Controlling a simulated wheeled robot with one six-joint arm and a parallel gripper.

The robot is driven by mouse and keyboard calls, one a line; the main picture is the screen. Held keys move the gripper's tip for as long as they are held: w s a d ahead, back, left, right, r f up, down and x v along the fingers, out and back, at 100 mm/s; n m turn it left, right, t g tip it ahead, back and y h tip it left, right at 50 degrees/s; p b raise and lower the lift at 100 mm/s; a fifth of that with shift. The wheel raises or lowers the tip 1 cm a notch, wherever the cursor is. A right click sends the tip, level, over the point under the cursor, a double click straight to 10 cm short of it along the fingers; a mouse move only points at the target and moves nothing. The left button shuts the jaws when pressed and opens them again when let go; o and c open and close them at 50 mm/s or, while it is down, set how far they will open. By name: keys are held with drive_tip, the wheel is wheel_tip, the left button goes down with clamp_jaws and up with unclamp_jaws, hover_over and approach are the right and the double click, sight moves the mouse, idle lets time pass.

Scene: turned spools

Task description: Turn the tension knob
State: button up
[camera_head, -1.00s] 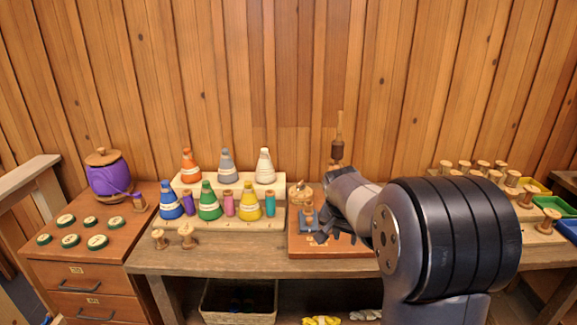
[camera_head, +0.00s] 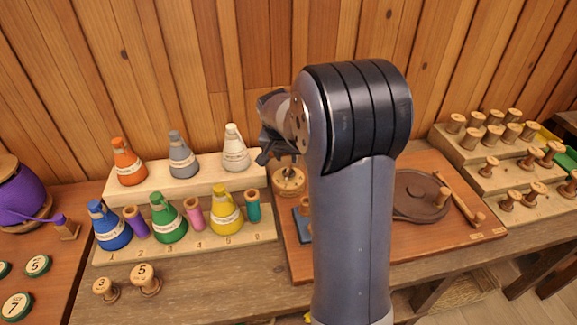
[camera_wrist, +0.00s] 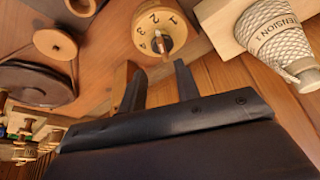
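The tension knob is a round wooden dial with numbers on its face (camera_wrist: 150,22) and a small upright peg at its centre. It stands on the reddish-brown winder board (camera_head: 295,262), and the dial also shows in the head view (camera_head: 288,183). My gripper (camera_wrist: 155,65) is open, with its two dark fingers apart and nothing between them. In the wrist view the fingertips point at the dial and seem short of its peg. In the head view my gripper (camera_head: 268,155) is just above and left of the dial, partly hidden by my wrist.
A rack (camera_head: 180,255) of coloured thread cones and small spools stands left of the board. A white cone (camera_wrist: 282,38) is close to my gripper. A dark turntable (camera_head: 415,197) sits on the board to the right, beyond my arm. Wooden spools (camera_head: 490,135) stand farther right.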

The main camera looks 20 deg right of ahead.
sight(288, 168)
drive_tip(key=x, duration=0.7)
drive_tip(key=shift+w+f, duration=0.15)
drive_tip(key=shift+w, duration=0.3)
clamp_jaws()
